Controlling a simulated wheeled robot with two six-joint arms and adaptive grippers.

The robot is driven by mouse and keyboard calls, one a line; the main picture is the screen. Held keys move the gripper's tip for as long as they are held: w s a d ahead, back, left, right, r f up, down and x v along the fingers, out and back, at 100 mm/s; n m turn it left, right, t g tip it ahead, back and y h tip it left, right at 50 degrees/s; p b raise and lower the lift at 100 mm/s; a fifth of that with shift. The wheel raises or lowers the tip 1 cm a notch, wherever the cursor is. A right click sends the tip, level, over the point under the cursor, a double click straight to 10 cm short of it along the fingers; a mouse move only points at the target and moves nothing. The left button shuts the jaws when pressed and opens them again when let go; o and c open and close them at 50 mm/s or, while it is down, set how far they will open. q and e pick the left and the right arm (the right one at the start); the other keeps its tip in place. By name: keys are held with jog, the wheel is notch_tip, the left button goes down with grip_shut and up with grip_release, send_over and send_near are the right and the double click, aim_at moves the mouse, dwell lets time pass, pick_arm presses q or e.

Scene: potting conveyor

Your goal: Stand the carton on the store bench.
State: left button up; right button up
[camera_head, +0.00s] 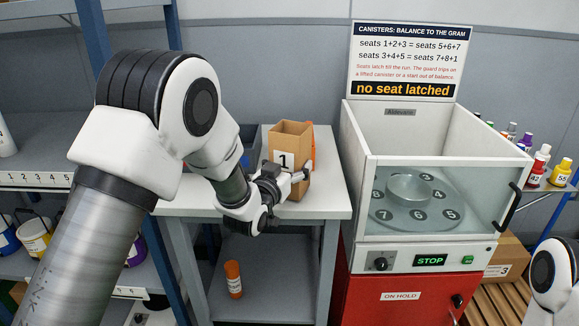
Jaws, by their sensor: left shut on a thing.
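The brown carton (290,140) marked "1" is upright and open at the top, over the white-topped bench (325,198) left of the machine. My left gripper (286,185) reaches in from the left and is shut on the carton's lower part. An orange object (313,142) shows just behind the carton, mostly hidden. My right gripper is out of view; only part of my right arm shows at the lower right.
A white machine (362,150) with a numbered turntable and a "STOP" display stands right of the bench. An orange canister (233,280) is on the bench's lower shelf. Another carton (505,262) marked "3" lies on rollers. Shelves with paint cans stand left; bottles stand right.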

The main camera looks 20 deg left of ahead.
pick_arm(q)
jog(key=shift+w+f, duration=0.1)
jog(key=shift+f, duration=0.35)
jog(key=o, duration=1)
jog(key=shift+f, duration=0.1)
jog(key=shift+o, duration=0.2)
